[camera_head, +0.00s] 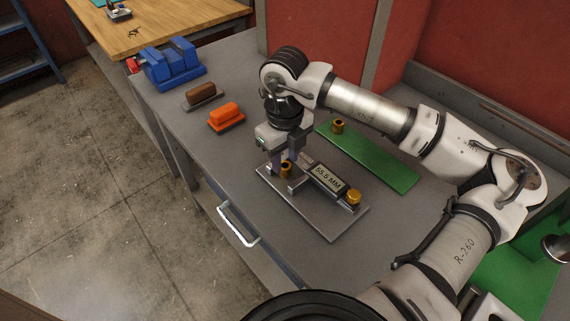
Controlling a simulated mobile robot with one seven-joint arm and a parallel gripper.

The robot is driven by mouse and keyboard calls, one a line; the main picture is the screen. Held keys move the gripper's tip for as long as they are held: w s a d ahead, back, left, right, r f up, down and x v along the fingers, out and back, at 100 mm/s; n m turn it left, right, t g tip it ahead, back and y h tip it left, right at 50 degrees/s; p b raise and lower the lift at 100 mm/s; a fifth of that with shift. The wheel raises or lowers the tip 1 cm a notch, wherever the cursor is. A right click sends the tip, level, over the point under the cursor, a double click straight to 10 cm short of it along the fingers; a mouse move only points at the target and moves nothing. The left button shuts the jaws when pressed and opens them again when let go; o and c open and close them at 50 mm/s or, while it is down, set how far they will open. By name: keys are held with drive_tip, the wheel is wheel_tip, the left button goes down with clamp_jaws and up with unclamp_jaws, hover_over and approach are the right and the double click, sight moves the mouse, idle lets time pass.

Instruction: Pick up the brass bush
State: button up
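One brass bush (286,169) stands on the grey plate of a measuring fixture (333,232), by the fixture's jaw. A second brass bush (338,126) stands on the green mat (375,160) behind. My gripper (283,163) points down at the first bush, its fingers close around or just beside it. The fingers look apart, but whether they touch the bush is too small to tell. The fixture has a display reading 55.5 MM (327,179) and a brass-coloured knob (354,198) at its right end.
An orange block (226,115), a brown block (202,93) and a blue vise (173,63) stand to the left on the grey bench. Another green surface (520,275) lies at lower right. The bench front left of the fixture is clear. A drawer handle (238,226) juts out at the front.

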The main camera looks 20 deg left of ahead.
drive_tip(key=shift+f, duration=1.3)
clamp_jaws()
drive_tip(key=shift+r, duration=0.2)
